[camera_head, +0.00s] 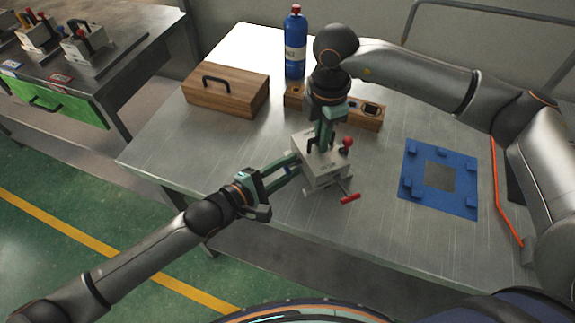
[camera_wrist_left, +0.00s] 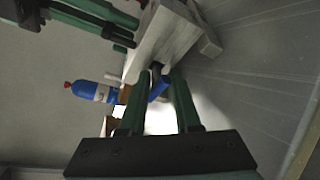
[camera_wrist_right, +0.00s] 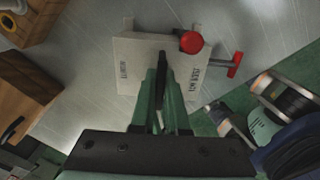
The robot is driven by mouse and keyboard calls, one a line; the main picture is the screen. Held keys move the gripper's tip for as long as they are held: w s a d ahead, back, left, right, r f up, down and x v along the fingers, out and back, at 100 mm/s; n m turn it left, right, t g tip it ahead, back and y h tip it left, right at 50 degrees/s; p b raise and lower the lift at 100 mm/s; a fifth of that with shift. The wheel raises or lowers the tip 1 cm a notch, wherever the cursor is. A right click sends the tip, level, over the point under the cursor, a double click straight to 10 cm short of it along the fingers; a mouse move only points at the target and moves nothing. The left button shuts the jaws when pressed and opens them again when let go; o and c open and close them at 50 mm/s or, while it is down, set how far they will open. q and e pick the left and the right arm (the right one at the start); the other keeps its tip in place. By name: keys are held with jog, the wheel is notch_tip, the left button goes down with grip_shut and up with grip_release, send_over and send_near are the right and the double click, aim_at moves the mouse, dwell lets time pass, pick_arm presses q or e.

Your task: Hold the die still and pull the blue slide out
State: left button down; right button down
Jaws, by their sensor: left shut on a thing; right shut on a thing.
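The die (camera_head: 325,173) is a pale grey metal block with a red ball knob and a red-handled lever, standing on the metal table. My right gripper (camera_head: 322,142) comes down from above and is shut on the black handle (camera_wrist_right: 162,63) on the die's top. My left gripper (camera_head: 291,167) reaches in from the left at the die's side. Its fingers are shut on the blue slide (camera_wrist_left: 158,89), which shows between them in the left wrist view, close to the die (camera_wrist_left: 165,42). The fingers hide much of the slide; how far it is out I cannot tell.
A wooden box (camera_head: 226,94) with a black handle, a blue bottle (camera_head: 295,50) and a wooden block (camera_head: 367,117) stand behind the die. A blue fixture plate (camera_head: 460,202) with a grey centre lies to the right. The table's front edge is close to the die.

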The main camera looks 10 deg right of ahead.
pick_arm(q)
jog(key=shift+w+r, duration=0.15)
jog(key=shift+r, duration=0.2)
pick_arm(e)
jog(key=shift+s+f, duration=0.1)
jog(key=shift+s, duration=0.05)
pick_arm(q)
jog(key=shift+s+a, duration=0.25)
jog(key=shift+a, duration=1.05)
pick_arm(e)
jog(key=shift+d, duration=0.1)
jog(key=shift+f, duration=0.1)
pick_arm(q)
jog(key=c, duration=0.9)
grip_release()
jog(key=shift+o, duration=0.7)
jog(key=shift+a+f, duration=0.1)
jog(key=shift+s+f, duration=0.1)
jog(key=v, duration=1.2)
